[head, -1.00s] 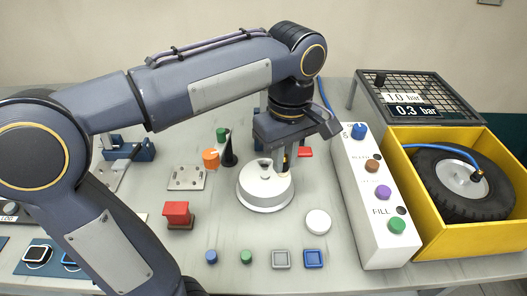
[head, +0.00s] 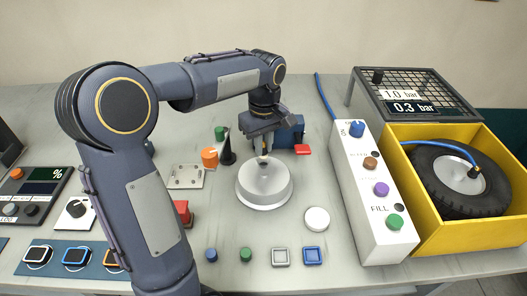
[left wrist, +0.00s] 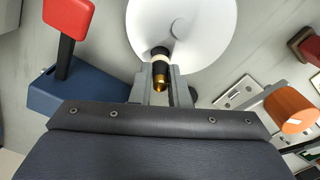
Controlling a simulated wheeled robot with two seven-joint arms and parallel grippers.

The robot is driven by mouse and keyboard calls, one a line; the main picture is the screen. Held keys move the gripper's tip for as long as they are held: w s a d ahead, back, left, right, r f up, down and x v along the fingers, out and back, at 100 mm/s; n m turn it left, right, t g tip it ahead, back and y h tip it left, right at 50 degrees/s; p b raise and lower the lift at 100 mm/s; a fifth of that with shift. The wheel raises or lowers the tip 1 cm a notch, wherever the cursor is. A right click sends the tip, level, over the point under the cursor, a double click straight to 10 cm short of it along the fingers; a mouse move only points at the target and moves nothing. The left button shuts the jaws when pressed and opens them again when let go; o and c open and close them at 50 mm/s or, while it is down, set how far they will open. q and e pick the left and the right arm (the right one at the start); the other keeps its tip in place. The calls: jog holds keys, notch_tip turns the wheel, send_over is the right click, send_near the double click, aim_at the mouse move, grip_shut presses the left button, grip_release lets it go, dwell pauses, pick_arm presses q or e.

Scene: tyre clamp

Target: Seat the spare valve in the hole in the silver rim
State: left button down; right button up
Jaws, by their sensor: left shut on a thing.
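The silver rim (head: 264,190) is a pale round dome standing on the bench in the middle of the head view. It also shows at the top of the left wrist view (left wrist: 205,30). My left gripper (head: 265,152) points down over the back part of the rim's top. It is shut on the spare valve (left wrist: 160,72), which has a brass end, a pale band and a dark part. The valve shows as a small tip in the head view (head: 264,159). The hole is hidden, and I cannot tell whether the valve touches the rim. My right gripper is out of view.
A blue clamp with a red handle (head: 303,150) stands close behind the rim. An orange knob (head: 209,157) and a black cone (head: 228,152) are to its left. A white disc (head: 317,218) and the white control box (head: 372,205) are to its right. The yellow crate (head: 455,243) holds a tyre.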

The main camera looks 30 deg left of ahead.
aim_at(264, 148)
pick_arm(q)
jog(key=shift+f, duration=1.45)
jog(key=shift+f, duration=0.2)
jog(key=c, duration=1.4)
grip_release()
jog(key=shift+r, duration=0.1)
